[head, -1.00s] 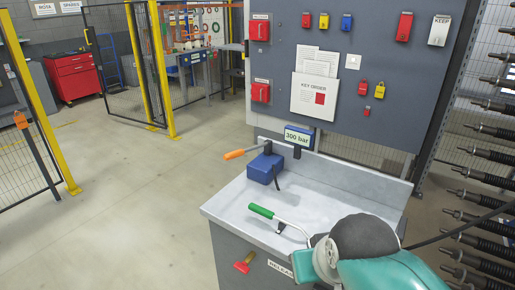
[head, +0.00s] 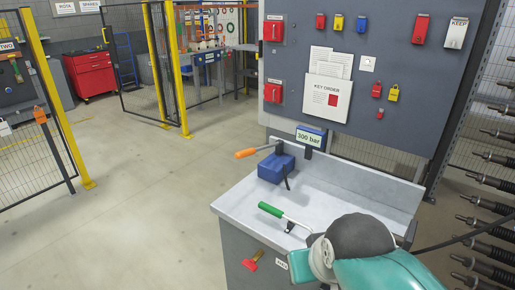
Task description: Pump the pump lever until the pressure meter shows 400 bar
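The pressure meter (head: 311,138) is a small display at the back edge of the bench and reads 300 bar. In front of it, a blue box (head: 276,168) stands on the bench, with an orange-handled lever (head: 246,153) close above it, pointing left. A green-handled lever (head: 272,210) lies low over the bench nearer to me, its metal rod running towards my arm. No label shows which of these is the pump lever. My arm covers the bench's near right part. My gripper is not visible in the head view.
The grey bench top (head: 236,205) is mostly clear. A red handle (head: 253,260) sticks out of its front. A dark panel (head: 345,100) with red boxes, locks and papers stands behind. Black rods fill a rack (head: 492,183) at the right. Open floor lies to the left.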

